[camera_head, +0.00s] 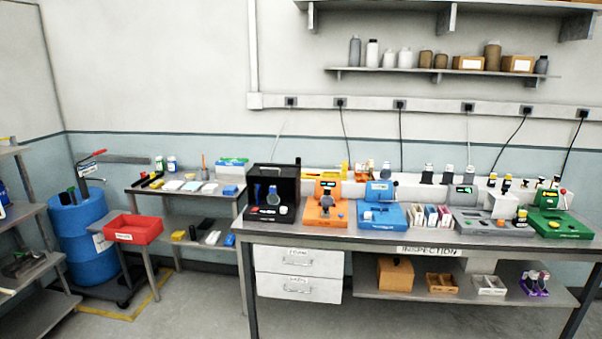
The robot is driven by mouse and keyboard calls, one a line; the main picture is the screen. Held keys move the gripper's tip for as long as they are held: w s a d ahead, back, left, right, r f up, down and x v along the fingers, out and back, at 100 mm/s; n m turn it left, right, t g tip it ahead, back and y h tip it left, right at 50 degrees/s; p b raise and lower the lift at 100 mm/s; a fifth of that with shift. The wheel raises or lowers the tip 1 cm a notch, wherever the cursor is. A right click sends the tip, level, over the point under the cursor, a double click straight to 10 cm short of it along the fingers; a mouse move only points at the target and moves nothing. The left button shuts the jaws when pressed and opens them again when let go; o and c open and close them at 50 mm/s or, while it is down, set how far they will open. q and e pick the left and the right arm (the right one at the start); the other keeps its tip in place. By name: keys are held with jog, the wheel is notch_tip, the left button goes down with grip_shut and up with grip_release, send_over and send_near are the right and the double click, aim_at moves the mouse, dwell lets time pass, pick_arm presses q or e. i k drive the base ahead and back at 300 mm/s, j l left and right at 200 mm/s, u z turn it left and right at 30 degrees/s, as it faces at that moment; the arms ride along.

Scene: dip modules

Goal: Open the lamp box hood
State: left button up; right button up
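A black box (273,186), which looks like the lamp box, stands at the left end of the long inspection bench. Its upper part is a dark hood with a dark inside facing me. Small items stand in front of that dark inside, on its black base (269,214). A thin dark upright piece (297,165) shows at its right edge. At this distance I cannot tell exactly how far the hood is raised. Neither of my grippers is in view.
The long bench (345,236) also bears an orange device (325,212), a blue device (382,215), a grey device (487,222) and a green device (559,224). A lower side table (180,197), a red bin (133,229) and a blue drum (85,240) stand left. Floor shows in front.

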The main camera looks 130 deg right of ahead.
aim_at(255, 171)
jog(key=z, duration=4.05)
jog(key=u, duration=0.3)
jog(key=i+l+u, duration=0.25)
jog(key=i+u, duration=0.15)
jog(key=i+l+u, duration=0.4)
jog(key=i, duration=0.2)
jog(key=l, duration=0.05)
